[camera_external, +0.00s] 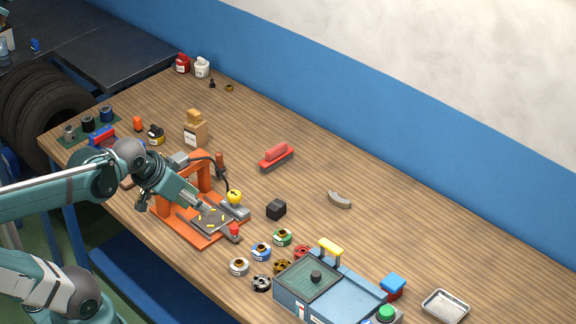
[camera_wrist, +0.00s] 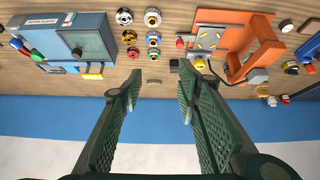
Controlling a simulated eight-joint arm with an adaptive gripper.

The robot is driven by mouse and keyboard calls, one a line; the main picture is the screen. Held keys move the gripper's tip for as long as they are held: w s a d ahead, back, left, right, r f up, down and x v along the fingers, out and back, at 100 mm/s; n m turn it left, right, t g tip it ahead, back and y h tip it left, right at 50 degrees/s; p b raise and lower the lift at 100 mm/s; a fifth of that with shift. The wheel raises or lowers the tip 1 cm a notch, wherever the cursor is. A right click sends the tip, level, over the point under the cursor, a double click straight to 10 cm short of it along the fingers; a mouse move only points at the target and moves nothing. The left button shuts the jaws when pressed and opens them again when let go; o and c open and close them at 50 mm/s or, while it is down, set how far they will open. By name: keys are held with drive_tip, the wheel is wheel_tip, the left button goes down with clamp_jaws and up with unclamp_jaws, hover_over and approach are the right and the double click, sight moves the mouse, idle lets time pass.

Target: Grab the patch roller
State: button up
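My gripper (camera_external: 200,203) is over the orange press-like stand (camera_external: 166,207) near the left front of the bench. In the wrist view my gripper (camera_wrist: 160,75) has its two dark green fingers spread wide, with nothing between them. I cannot tell for certain which thing is the patch roller. A red block-shaped tool (camera_external: 276,155) lies farther back on the bench. A small grey curved piece (camera_external: 340,200) lies to its right.
A blue box-like machine (camera_external: 340,290) stands at the front right, with several small spools (camera_external: 261,252) beside it. Bottles (camera_external: 201,67) stand at the back left. The bench's back right is clear before the blue wall.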

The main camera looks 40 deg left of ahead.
drive_tip(key=shift+w+r, duration=0.1)
drive_tip(key=m+g+p, duration=0.5)
drive_tip(key=m+g, duration=0.2)
drive_tip(key=m, duration=0.8)
hover_over(219, 153)
drive_tip(key=f, duration=1.4)
drive_tip(key=shift+d, duration=0.3)
drive_tip(key=shift+a+f, duration=0.4)
drive_tip(key=shift+f, duration=0.1)
